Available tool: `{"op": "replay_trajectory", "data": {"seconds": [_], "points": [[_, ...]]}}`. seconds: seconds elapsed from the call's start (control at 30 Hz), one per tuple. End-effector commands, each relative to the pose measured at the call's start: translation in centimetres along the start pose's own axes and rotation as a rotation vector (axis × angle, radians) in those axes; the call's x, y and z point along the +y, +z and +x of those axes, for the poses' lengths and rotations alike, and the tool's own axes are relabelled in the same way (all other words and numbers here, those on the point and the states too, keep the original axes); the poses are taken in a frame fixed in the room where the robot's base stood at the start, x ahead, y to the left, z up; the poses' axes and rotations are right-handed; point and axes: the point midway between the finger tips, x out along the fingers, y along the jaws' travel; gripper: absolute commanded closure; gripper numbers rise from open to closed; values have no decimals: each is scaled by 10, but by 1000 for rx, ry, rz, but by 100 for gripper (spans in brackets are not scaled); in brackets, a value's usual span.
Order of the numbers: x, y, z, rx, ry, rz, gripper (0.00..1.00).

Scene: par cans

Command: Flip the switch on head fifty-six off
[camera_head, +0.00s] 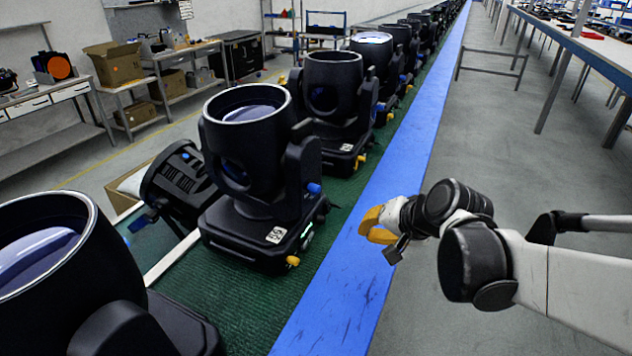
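A black moving-head light (250,150) stands upright on the green mat in the middle of the view. Its base bears a small white label (275,235) whose number I cannot read for certain. A small pale green patch (306,231), possibly a switch, shows on the base's right side, above a yellow plug (293,261). My gripper (369,228), with yellow fingers, is over the blue strip, right of this base and apart from it. Its two fingers show, but their opening is unclear. Nothing is visible in them.
Another labelled head (332,85) stands behind, with a long row beyond. A large head (55,260) fills the lower left, and a tilted black lamp (178,185) lies between. The blue strip (425,140) and grey floor (480,130) to the right are mostly clear.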

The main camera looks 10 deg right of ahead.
Motion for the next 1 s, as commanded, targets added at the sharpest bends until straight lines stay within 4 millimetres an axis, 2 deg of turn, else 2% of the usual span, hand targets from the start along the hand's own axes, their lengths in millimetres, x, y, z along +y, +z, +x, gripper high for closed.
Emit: {"op": "replay_trajectory", "data": {"seconds": [0.2, 0.43, 0.63, 1.0], "points": [[12, -35, 43, 5, -100, 204, 100], [29, -60, 76, 9, -192, 371, 100], [38, -69, 89, 9, -232, 439, 100], [38, -70, 90, 9, -239, 449, 100]]}}
